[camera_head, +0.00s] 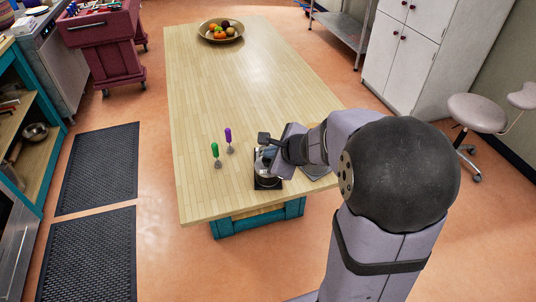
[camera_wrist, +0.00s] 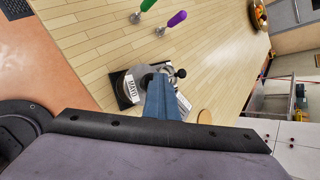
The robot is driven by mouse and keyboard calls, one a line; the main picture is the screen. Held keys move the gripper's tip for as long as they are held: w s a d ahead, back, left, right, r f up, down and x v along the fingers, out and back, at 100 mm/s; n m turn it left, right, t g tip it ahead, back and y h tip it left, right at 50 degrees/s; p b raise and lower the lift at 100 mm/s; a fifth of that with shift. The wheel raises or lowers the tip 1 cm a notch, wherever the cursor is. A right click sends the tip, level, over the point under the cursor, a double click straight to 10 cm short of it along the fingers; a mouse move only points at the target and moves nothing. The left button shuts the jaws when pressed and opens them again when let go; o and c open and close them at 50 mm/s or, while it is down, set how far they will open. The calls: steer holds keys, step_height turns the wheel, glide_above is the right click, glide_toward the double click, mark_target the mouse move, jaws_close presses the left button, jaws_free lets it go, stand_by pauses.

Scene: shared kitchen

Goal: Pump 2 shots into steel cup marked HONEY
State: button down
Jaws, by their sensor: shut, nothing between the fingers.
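My gripper (camera_wrist: 160,78) is shut and empty, its blue-grey fingers pointing down over steel ware near the table's front edge. In the head view my gripper (camera_head: 272,156) hides much of that ware. A steel container (camera_wrist: 136,80) with a white label that seems to read MAYO stands on a dark base (camera_wrist: 121,92); its steel side also shows in the head view (camera_head: 267,181). A second white label (camera_wrist: 184,103) shows beside the fingers, too small to read. A black knob (camera_wrist: 181,73) shows just past the fingers. I cannot make out a HONEY label.
A fruit bowl (camera_head: 204,35) is at the far end. The table between is clear.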

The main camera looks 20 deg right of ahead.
steer(key=shift+r+p, duration=1.5)
steer(key=shift+r, duration=0.1)
step_height(320, 180, up, 6)
steer(key=p, duration=0.5)
steer(key=shift+p, duration=0.3)
stand_by(2.0)
step_height(320, 180, up, 3)
steer(key=shift+f+p, duration=0.15)
steer(key=shift+p, duration=1.1)
steer(key=shift+f, duration=0.1)
step_height(320, 180, down, 8)
steer(key=b, duration=0.8)
steer(key=shift+f, duration=0.25)
